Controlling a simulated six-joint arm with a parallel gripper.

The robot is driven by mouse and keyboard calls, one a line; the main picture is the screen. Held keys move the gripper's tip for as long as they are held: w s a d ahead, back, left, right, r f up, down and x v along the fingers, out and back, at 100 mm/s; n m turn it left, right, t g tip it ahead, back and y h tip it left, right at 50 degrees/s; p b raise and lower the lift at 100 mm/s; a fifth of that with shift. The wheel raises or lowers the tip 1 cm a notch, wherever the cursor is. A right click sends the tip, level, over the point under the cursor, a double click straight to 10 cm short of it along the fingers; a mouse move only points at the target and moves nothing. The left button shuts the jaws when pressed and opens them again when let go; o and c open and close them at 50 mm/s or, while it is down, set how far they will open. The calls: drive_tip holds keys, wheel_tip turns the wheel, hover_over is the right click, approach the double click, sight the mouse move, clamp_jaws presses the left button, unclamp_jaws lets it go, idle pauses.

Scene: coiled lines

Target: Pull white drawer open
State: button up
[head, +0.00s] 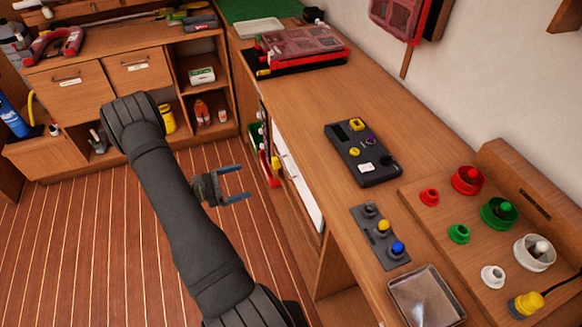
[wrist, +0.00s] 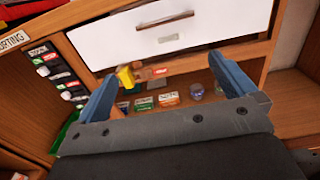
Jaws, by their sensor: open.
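The white drawer (wrist: 205,28) sits in the wooden bench, with a bar handle (wrist: 165,20) and a small label under it in the wrist view. It looks flush with the bench frame. In the head view its white front (head: 298,182) shows at a steep angle under the bench top. My gripper (head: 248,182) is open and empty, to the left of the drawer front in the head view. In the wrist view its two blue fingers (wrist: 168,82) lie apart, below the drawer handle in the picture. Nothing is between the fingertips at close range.
The bench top holds a dark control box (head: 362,153), a button strip (head: 380,237) and a metal tray (head: 425,300). An open shelf with small boxes and a yellow item (wrist: 126,77) lies below the drawer. The floor (head: 110,230) left of the bench is clear.

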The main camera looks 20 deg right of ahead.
drive_tip(key=shift+a, duration=0.75)
